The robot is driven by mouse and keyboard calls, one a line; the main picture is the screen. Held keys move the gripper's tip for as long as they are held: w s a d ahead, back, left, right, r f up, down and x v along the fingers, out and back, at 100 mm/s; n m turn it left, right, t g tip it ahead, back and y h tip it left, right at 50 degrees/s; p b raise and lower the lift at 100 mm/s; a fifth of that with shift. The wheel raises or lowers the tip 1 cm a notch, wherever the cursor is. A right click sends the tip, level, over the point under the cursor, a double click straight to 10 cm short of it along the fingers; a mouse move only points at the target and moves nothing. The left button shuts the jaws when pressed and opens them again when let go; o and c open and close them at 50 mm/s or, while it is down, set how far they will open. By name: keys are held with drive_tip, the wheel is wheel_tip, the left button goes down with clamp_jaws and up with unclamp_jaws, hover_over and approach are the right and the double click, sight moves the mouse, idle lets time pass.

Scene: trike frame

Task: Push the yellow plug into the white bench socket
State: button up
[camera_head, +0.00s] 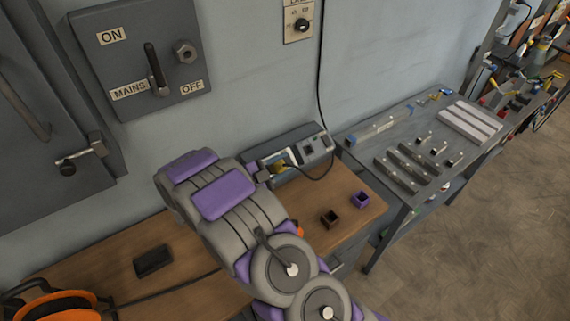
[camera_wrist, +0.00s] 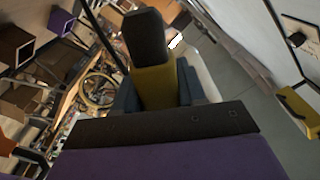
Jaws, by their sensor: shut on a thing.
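The yellow plug (camera_wrist: 155,88) stands between the dark blue-grey fingers of my gripper (camera_wrist: 157,92) in the wrist view, with a dark block at its upper end. My gripper is shut on it. In the head view a small patch of yellow (camera_head: 283,163) shows at the end of my arm, beside the grey bench unit (camera_head: 312,149) against the wall. My gripper (camera_head: 274,168) is partly hidden by my wrist there. A pale surface lies just right of the plug in the wrist view; I cannot tell whether it is the white socket, or whether the plug touches it.
A grey table (camera_head: 425,140) with metal parts stands at right. The mains switch (camera_head: 140,60) is above.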

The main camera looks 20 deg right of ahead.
sight(274, 167)
drive_tip(key=shift+w+a+f, duration=0.15)
drive_tip(key=shift+a+f, duration=0.05)
drive_tip(key=shift+a, duration=0.05)
drive_tip(key=shift+w+f, duration=0.25)
drive_tip(key=w+f, duration=0.2)
drive_tip(key=f, duration=0.1)
drive_tip(key=shift+w+a+f, duration=0.25)
drive_tip(key=shift+w+a, duration=0.1)
drive_tip(key=shift+w, duration=0.05)
drive_tip(key=shift+a, duration=0.15)
drive_tip(key=shift+d, duration=0.4)
idle(0.3)
drive_tip(key=shift+d, duration=0.1)
idle(0.9)
